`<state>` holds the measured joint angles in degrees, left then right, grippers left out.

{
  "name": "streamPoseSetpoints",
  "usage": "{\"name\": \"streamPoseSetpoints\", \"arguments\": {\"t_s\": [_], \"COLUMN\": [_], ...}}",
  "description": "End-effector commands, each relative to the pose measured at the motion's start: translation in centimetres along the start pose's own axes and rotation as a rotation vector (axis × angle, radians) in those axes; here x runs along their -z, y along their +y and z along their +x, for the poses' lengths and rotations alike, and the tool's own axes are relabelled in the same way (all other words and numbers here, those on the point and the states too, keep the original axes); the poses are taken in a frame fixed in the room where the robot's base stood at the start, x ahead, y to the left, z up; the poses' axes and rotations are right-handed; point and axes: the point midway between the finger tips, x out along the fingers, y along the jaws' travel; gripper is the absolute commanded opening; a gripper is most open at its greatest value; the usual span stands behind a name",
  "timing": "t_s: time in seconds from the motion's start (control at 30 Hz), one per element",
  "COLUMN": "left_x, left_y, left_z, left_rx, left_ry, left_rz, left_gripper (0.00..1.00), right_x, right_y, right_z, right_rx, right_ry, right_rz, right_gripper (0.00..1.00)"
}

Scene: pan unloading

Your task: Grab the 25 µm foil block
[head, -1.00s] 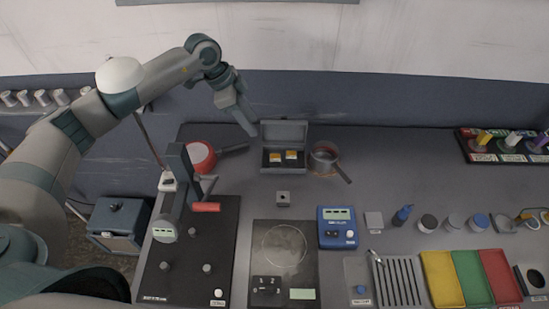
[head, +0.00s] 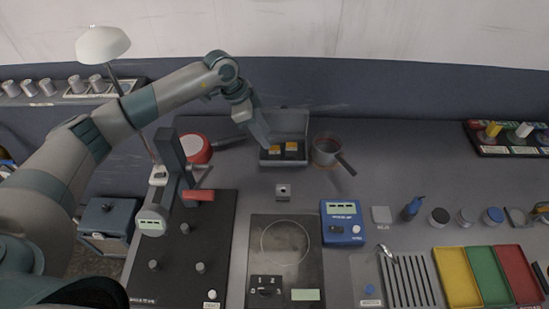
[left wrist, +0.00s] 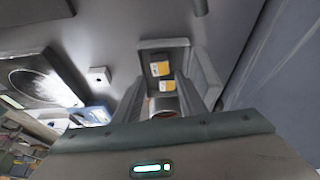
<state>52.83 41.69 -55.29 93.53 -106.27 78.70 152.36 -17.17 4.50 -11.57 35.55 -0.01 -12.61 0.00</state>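An open grey case (head: 287,112) stands at the back of the bench with its lid up. Two small dark blocks with yellow-orange and white tops sit in it, a left foil block (head: 271,149) and a right foil block (head: 291,147). Both also show in the left wrist view, one farther (left wrist: 160,68) and one nearer (left wrist: 167,86). Their labels are too small to read, so I cannot tell which is 25 µm. My left gripper (head: 268,147) is above the case's left side, by the left block. In the wrist view its fingers are apart with nothing held between them.
A small metal cube (head: 283,191) sits in front. A red-handled stand (head: 170,165) rises at the left.

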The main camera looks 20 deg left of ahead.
Motion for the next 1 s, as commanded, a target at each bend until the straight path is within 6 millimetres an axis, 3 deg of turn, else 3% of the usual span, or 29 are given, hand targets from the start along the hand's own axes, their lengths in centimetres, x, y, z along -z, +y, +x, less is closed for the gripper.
{"name": "streamPoseSetpoints", "arguments": {"t_s": [0.13, 0.67, 1.0], "left_x": [0.0, 0.0, -0.2], "left_y": [0.0, 0.0, -0.1], "left_z": [1.3, 1.8, 5.1], "left_rx": [0.000, 0.000, 0.000], "left_ry": [0.001, 0.000, 0.001], "left_rz": [0.000, 0.000, -0.001], "left_gripper": [0.38, 0.38, 0.38], "right_x": [-0.1, -0.2, -0.3], "right_y": [0.4, 0.5, -0.3], "right_z": [1.0, 1.4, 4.3], "right_rx": [-0.004, -0.005, 0.002], "right_ry": [0.000, -0.001, 0.001], "right_rz": [0.000, 0.001, 0.003], "right_gripper": [0.31, 0.31, 0.31]}}
